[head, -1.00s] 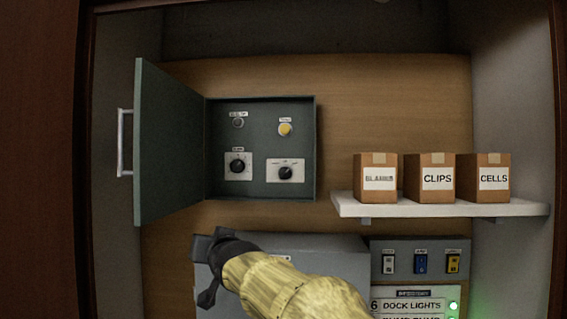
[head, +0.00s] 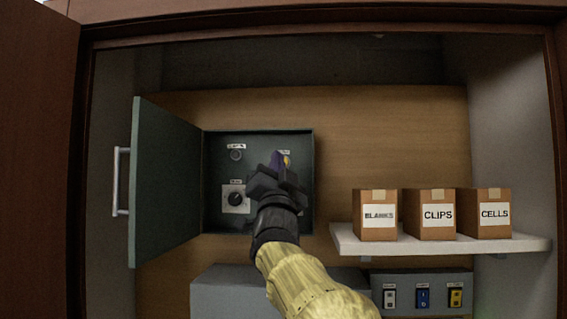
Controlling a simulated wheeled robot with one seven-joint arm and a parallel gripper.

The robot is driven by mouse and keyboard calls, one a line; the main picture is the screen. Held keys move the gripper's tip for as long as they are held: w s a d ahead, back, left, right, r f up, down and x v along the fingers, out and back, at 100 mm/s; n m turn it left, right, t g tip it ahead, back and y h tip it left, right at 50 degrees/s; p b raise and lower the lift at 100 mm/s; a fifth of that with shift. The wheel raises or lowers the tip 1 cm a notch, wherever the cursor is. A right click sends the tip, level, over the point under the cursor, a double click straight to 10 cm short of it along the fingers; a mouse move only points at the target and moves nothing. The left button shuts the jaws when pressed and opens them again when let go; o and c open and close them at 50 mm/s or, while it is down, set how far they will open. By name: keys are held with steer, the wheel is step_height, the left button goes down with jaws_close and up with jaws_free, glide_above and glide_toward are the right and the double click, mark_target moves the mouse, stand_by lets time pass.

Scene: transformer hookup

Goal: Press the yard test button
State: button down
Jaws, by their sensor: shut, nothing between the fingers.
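A dark green panel box (head: 217,214) with its door (head: 165,185) swung open to the left is on the wooden back wall. My gripper (head: 279,162) is shut and empty, raised in front of the button. Whether it touches the button I cannot tell. A dark round control (head: 236,155) is at the upper left and a black knob (head: 236,199) on a white plate below it. The lower right knob is hidden by my gripper.
A white shelf (head: 440,245) to the right holds boxes marked BLANKS (head: 376,215), CLIPS (head: 437,214) and CELLS (head: 484,214). Below are a grey box (head: 225,290) and a switch panel (head: 405,298). The open door stands out on the left.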

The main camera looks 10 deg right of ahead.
steer(key=shift+w, duration=0.1)
steer(key=w+d+p, duration=0.2)
steer(key=w+p, duration=0.4)
steer(key=w, duration=0.2)
steer(key=shift+d, duration=0.35)
steer(key=shift+w, duration=0.15)
stand_by(1.6)
steer(key=shift+w+d, duration=0.15)
steer(key=shift+w, duration=0.2)
